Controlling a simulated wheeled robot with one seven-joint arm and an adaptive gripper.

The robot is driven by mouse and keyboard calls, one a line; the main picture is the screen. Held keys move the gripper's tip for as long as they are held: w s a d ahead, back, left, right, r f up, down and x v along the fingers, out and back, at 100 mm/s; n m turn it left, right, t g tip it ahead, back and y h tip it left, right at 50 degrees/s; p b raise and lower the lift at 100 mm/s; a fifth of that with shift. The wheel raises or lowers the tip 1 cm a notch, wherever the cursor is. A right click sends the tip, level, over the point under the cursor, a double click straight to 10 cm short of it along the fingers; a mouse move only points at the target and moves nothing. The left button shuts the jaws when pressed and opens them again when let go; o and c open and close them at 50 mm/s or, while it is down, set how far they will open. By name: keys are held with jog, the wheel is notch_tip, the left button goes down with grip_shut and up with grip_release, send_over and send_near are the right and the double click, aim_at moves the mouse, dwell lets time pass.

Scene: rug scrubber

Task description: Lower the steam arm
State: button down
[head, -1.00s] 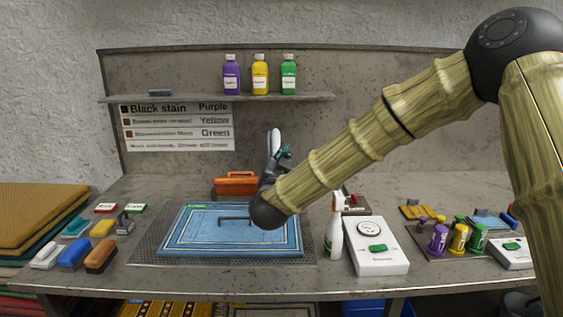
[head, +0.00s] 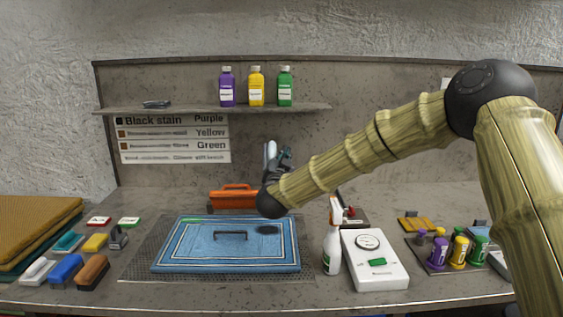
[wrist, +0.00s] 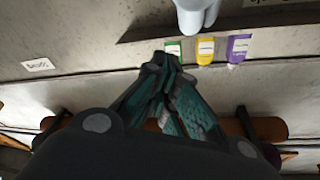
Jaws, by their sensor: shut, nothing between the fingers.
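A pale upright part (head: 269,153), probably the steam arm, stands behind the blue rug (head: 163,263), partly hidden by my gripper. A pale rounded end (wrist: 197,17), probably the same part, shows at the top of the wrist view. My gripper (head: 286,153) points up beside the pale part, to its right in the head view. In the wrist view its teal fingers (wrist: 162,68) are together and empty, apart in the picture from the pale end. Whether it touches the part lower down is hidden. The rug lies flat with a dark stain (head: 268,229) and a dark handle-like bar (head: 231,234).
An orange box-like item (head: 233,197) sits behind the rug. A spray bottle (head: 332,240) and a white device (head: 376,262) stand right of it. Brushes (head: 66,268) lie at left, small bottles (head: 459,250) at right. A shelf (head: 210,108) with bottles hangs above.

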jog(key=shift+s+a+f+p, duration=0.15)
jog(key=shift+a+f, duration=0.15)
jog(key=shift+f, duration=0.3)
jog(key=shift+w+a+f+p, duration=0.1)
jog(key=shift+a+f, duration=0.2)
jog(key=shift+f, duration=0.25)
jog(key=shift+s+a+f+p, duration=0.15)
jog(key=shift+a+f, duration=0.15)
jog(key=shift+f, duration=0.3)
jog(key=shift+w, duration=0.1)
